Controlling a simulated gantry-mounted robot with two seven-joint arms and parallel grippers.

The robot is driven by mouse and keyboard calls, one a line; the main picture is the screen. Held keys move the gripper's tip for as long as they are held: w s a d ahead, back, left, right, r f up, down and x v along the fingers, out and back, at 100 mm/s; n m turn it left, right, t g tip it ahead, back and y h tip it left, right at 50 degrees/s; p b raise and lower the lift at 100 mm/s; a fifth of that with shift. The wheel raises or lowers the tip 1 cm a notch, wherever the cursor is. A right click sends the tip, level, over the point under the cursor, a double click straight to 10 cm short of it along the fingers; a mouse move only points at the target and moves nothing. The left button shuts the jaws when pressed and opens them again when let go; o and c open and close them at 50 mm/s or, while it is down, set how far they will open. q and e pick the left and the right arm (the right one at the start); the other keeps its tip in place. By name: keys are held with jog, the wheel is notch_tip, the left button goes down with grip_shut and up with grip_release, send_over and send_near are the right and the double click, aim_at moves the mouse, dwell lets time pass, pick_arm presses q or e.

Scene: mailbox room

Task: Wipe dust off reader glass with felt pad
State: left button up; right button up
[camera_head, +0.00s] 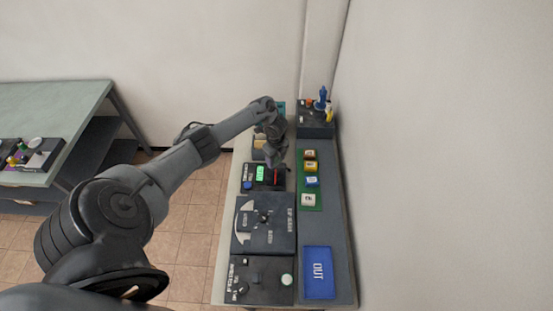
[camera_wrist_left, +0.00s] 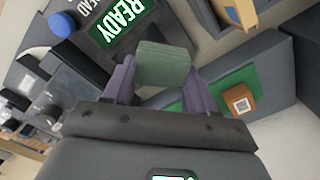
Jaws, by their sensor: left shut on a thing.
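A dark reader unit (camera_head: 248,172) sits on the long bench, with a lit green screen, a blue button and a red strip on its right side. In the left wrist view its green READY screen (camera_wrist_left: 121,24) and blue button (camera_wrist_left: 62,23) show close up. My left gripper (camera_head: 276,160) is above the right part of the reader. It is shut on a green felt pad (camera_wrist_left: 163,64), held between its two purple fingers. The reader glass and any dust on it cannot be made out clearly; the gripper and pad cover part of that area. My right gripper is not in view.
Colored blocks stand on a green strip (camera_head: 310,203) right of the reader. A dark dial panel (camera_head: 265,240) and a blue OUT tray (camera_head: 318,272) are nearer. A dark box with small items (camera_head: 316,130) stands at the far end, beside the wall.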

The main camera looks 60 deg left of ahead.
pick_arm(q)
jog(key=shift+r+p, duration=1)
jog(key=shift+r, duration=0.35)
jog(key=shift+n, duration=0.3)
